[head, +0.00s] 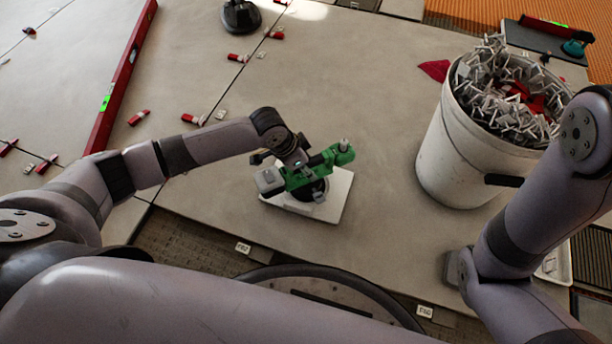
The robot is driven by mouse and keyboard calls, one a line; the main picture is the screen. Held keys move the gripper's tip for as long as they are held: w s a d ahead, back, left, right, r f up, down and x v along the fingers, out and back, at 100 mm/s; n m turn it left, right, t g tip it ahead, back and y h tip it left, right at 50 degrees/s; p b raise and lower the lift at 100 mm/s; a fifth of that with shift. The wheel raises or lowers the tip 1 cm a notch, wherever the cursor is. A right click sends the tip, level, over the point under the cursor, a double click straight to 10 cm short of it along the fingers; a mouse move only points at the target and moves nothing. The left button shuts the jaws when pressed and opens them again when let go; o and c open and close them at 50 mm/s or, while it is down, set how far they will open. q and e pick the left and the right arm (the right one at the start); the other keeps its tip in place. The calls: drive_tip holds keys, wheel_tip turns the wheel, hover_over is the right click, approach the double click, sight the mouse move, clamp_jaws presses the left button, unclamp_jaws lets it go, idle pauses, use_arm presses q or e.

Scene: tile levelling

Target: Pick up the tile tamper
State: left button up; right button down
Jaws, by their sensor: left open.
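The tile tamper (335,154), as I take it, is a green tool with a dark round part beneath it. It is over a white square plate (335,197) on the large grey tiles near the middle of the head view. My left gripper (292,172) is at the tamper's left part, partly overlapping it in the picture. Its jaws are open, and I cannot tell whether they touch the tool. My right arm comes in at the right, but its gripper does not show.
A white bucket (438,150) full of grey clips and some red wedges stands at the right. A long red level (122,80) lies at the left. Red wedges sit along the tile joints. A black round tool (240,16) is at the back. The tiles between tamper and bucket are mostly clear.

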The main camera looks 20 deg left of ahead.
use_arm(q)
clamp_jaws()
idle(0.4)
drive_tip(key=shift+w+d+r, duration=0.1)
